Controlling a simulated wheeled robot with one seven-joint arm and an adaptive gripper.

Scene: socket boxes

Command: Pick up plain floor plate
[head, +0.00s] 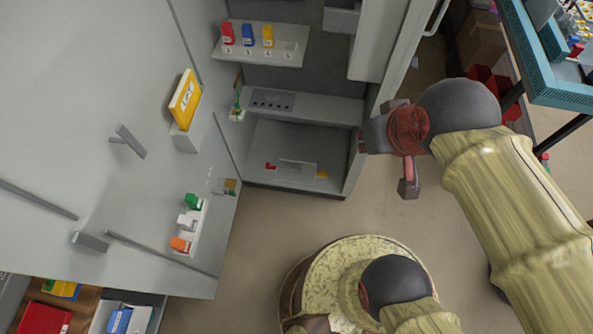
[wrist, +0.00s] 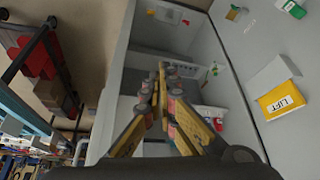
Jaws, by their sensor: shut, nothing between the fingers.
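A plain grey plate (head: 297,167) lies on the floor of the grey cabinet's lower bay, between a small red piece (head: 270,166) and a small yellow piece (head: 322,174). I take this to be the plain floor plate; it is small and hard to make out. In the wrist view, my gripper (wrist: 163,75) has its yellow-and-grey fingers brought together and empty. It points into the cabinet. In the head view my arm's end is right of the cabinet opening, apart from the plate.
The cabinet shelf (head: 262,56) carries red, blue and yellow blocks. On the left panel are a yellow LIFT box (head: 185,100) and a ledge with green, white and orange blocks (head: 188,222). A teal-edged table (head: 560,90) stands at right. Floor shows before the cabinet.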

